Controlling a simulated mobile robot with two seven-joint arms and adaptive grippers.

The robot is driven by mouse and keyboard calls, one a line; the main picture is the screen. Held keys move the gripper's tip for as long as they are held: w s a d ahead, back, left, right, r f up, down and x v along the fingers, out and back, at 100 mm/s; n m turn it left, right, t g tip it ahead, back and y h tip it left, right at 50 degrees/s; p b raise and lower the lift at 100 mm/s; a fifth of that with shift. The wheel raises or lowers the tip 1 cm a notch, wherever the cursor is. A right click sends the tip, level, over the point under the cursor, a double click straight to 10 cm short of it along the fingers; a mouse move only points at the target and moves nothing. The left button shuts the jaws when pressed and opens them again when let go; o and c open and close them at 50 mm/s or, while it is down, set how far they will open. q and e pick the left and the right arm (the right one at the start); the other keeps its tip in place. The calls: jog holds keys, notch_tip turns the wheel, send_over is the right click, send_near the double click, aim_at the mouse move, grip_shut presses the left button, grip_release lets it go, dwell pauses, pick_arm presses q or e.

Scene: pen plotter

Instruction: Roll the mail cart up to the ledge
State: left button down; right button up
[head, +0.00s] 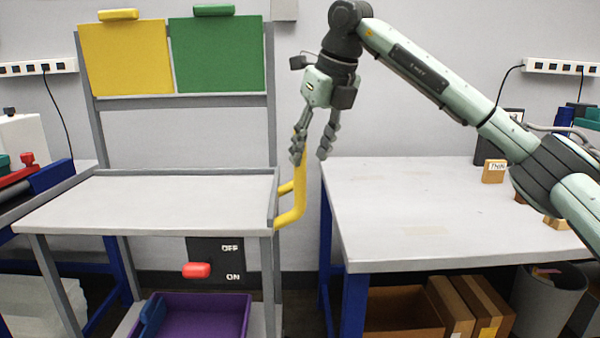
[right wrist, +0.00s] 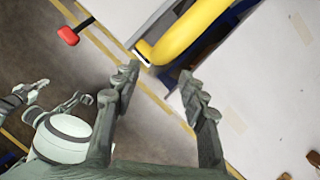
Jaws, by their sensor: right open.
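The mail cart (head: 160,203) is grey with a pale flat top and an upright back frame. Its bent yellow handle (head: 293,216) stands out from its right side, and shows in the right wrist view (right wrist: 190,28). My right gripper (head: 312,155) is open by the handle's upper part. In the right wrist view the handle is just beyond the fingertips (right wrist: 158,76), with nothing clamped. My left gripper is not in the head view. I cannot tell which surface is the ledge.
A pale workbench (head: 420,205) with blue legs stands right of the cart across a narrow gap. Cardboard boxes (head: 455,305) and a grey bin (head: 545,300) are beneath it. A purple bin (head: 205,312) sits on the cart's lower shelf, near a red switch (head: 197,270).

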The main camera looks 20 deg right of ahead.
aim_at(300, 199)
jog(key=shift+w+a+f, duration=0.15)
jog(key=shift+w+f, duration=0.2)
jog(key=shift+w, duration=0.1)
jog(key=shift+s+x, duration=0.2)
jog(key=shift+x, duration=3.3)
grip_shut()
